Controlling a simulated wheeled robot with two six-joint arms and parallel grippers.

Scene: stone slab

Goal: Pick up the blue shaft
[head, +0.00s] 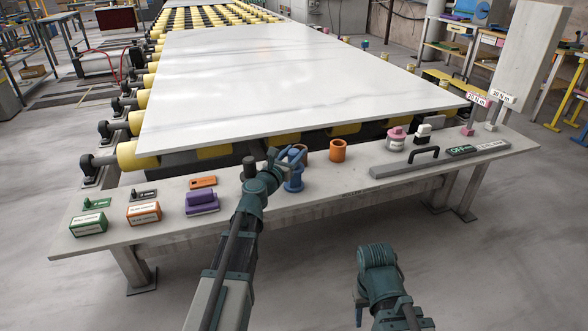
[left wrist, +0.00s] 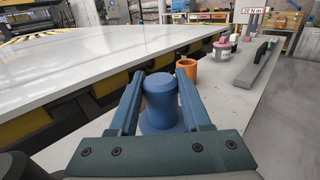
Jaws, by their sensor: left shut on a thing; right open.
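The blue shaft (head: 294,182) stands upright on the stone ledge in front of the slab in the head view, partly hidden by my left gripper (head: 288,156). It looks like a round blue cylinder with a wider base. In the left wrist view the blue shaft (left wrist: 160,102) is between the two fingers of my left gripper (left wrist: 157,78), which is shut on it. I cannot tell whether its base touches the ledge. My right gripper (head: 360,308) is open and empty, low in front of the ledge and away from the shaft.
A grey bar with a black handle (head: 425,156) lies further right. A purple block (head: 202,202) and small labelled boxes are left. The white slab (head: 290,75) lies behind.

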